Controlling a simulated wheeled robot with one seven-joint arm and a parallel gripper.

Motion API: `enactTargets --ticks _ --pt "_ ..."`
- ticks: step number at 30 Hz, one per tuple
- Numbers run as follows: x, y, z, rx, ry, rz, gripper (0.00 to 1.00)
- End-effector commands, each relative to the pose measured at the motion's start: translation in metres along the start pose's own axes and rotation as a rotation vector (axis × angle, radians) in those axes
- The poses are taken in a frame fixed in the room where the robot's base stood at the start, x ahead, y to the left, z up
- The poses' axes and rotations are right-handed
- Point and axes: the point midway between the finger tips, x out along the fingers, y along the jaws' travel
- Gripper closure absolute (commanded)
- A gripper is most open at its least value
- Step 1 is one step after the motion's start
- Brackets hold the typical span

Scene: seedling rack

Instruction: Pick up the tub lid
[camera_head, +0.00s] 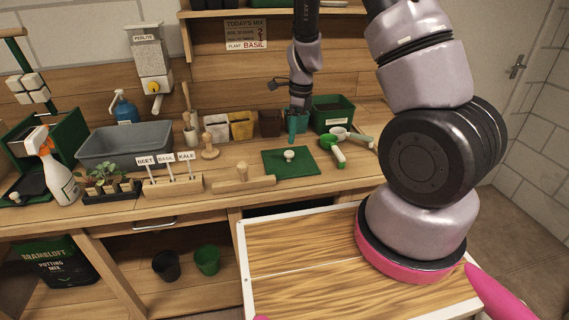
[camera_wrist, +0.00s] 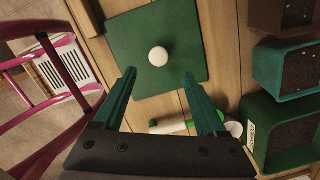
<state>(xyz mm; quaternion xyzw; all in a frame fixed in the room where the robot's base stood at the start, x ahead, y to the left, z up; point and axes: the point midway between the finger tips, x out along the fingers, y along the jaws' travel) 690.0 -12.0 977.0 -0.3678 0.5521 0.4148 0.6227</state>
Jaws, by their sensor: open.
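The tub lid (camera_head: 275,168) is a flat green square with a round white knob (camera_head: 289,155) at its middle. It lies flat on the wooden bench, right of centre. In the wrist view the lid (camera_wrist: 185,28) fills the upper middle, and its knob (camera_wrist: 158,56) shows between the lines of my fingers. My gripper (camera_head: 294,132) has teal fingers pointing down, above the bench near the lid's back edge. In the wrist view my gripper (camera_wrist: 159,74) is open and empty, the fingers spread to either side of the knob, apart from it.
A green soil-filled tub (camera_head: 333,122) stands behind and right of the lid. Green and white scoops (camera_head: 338,156) lie beside the lid. A wooden dibber board (camera_head: 244,183) lies left of it, with a brown pot (camera_head: 270,122) behind. The bench's front edge is close.

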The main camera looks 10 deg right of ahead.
Motion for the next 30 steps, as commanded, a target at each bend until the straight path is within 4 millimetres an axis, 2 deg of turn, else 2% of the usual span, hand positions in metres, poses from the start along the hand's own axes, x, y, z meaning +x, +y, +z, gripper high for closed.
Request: enactTargets --ticks 3,11,19,23,29,30 --pt "0.021 0.000 -0.001 0.001 0.002 0.002 0.26" --pt "0.042 0.001 0.000 -0.002 0.000 0.001 0.26" --pt "0.081 0.003 0.002 -0.001 0.001 0.003 0.26" --pt "0.088 0.002 0.003 -0.001 -0.001 0.001 0.26" --pt "0.088 0.002 0.003 -0.002 -0.001 0.000 0.26" --pt "0.088 0.003 0.003 -0.002 -0.001 0.000 0.37"
